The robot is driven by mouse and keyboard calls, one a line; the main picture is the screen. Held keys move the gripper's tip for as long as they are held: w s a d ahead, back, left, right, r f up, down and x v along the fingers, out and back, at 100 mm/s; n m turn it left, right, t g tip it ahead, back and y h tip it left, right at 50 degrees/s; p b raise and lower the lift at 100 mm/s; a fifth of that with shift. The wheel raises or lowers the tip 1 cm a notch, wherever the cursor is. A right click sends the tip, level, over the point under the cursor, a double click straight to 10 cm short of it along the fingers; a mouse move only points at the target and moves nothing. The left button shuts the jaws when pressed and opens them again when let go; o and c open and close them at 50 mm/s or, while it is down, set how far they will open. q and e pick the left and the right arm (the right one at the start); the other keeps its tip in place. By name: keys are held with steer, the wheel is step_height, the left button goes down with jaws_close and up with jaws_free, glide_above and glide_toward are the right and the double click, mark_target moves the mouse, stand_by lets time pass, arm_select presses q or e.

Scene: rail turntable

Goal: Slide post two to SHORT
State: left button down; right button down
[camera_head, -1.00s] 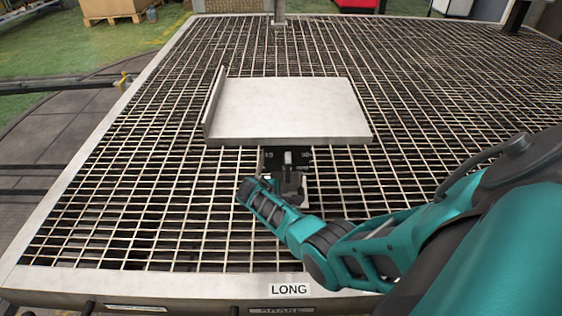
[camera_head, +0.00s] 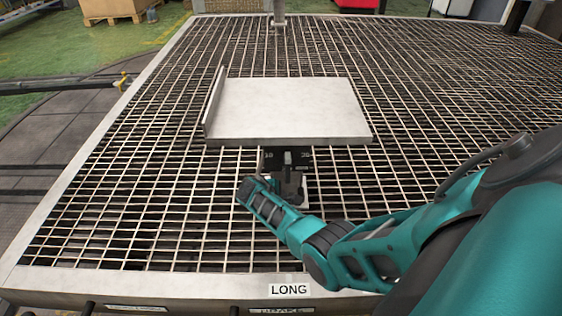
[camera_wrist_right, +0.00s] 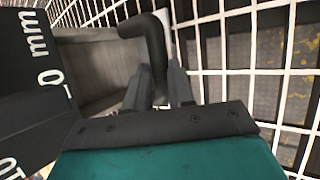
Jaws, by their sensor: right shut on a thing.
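A flat pale metal tray (camera_head: 290,108) with a raised left lip stands over the grating. Under its front edge is a black block (camera_head: 273,160) with white numbers, which also shows in the wrist view (camera_wrist_right: 30,110) with "mm" on it. My right gripper (camera_head: 288,172) is low in front of the block. In the wrist view my right gripper (camera_wrist_right: 160,80) is shut on a black bent handle (camera_wrist_right: 157,45). A LONG label (camera_head: 290,289) is on the front frame edge. No SHORT mark and no post number is readable. My left gripper is out of view.
Open metal grating (camera_head: 140,200) surrounds the tray, clear to the left and right. A pale frame border (camera_head: 60,230) edges it. A thin post (camera_head: 279,12) stands at the far edge. A wooden pallet with a box (camera_head: 110,10) is beyond it.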

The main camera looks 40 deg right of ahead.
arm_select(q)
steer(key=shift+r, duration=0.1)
